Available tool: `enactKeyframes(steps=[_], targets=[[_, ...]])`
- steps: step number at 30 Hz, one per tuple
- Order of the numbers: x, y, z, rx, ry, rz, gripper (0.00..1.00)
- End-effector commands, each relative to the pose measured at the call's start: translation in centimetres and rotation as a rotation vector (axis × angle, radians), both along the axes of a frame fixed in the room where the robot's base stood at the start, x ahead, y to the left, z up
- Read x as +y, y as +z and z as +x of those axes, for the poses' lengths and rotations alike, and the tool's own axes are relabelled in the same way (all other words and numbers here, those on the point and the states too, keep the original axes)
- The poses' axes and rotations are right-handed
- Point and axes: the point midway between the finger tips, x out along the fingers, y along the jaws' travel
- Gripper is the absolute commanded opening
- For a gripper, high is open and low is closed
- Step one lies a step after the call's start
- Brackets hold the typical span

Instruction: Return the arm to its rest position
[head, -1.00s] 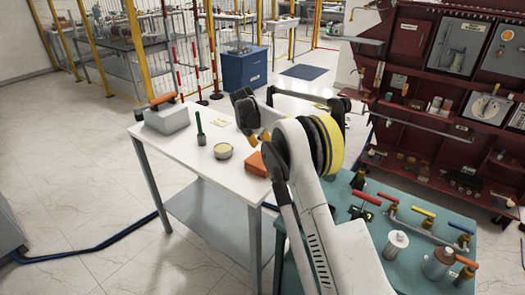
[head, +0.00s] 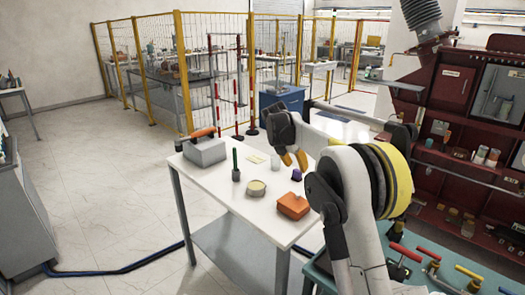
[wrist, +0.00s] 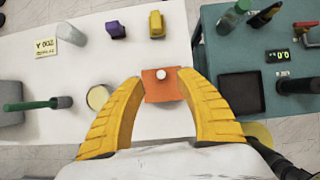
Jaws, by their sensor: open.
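My gripper (head: 295,160) hangs above the white table (head: 232,203) in the head view, with its yellow fingers pointing down. In the wrist view my gripper (wrist: 160,82) is open, its two yellow fingers wide apart with nothing held. An orange block (wrist: 160,90) with a white round top lies below and between them in that view. The orange block (head: 292,206) sits on the table's right part in the head view, apart from the fingers. My arm reaches in from the lower right.
On the white table stand a grey box (head: 205,152) with an orange handle, a green-handled tool (head: 236,164), a round tin (head: 256,188) and a purple piece (head: 297,174). A teal table (wrist: 248,58) adjoins at right. A red cabinet (head: 440,165) stands behind; yellow-post fencing (head: 180,70) is at the back.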

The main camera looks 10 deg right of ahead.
Motion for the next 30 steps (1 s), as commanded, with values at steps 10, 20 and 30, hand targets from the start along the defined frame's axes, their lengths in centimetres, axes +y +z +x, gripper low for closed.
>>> enactKeyframes(steps=[10, 20, 30], targets=[[-4.5, 23.9, -1.7, -0.304, 0.666, -0.938, 0.42], [10.4, 26.2, -16.5, -0.103, 1.664, -1.886, 0.42], [12.8, 6.0, -35.6, -0.408, -2.140, 1.781, 0.42]])
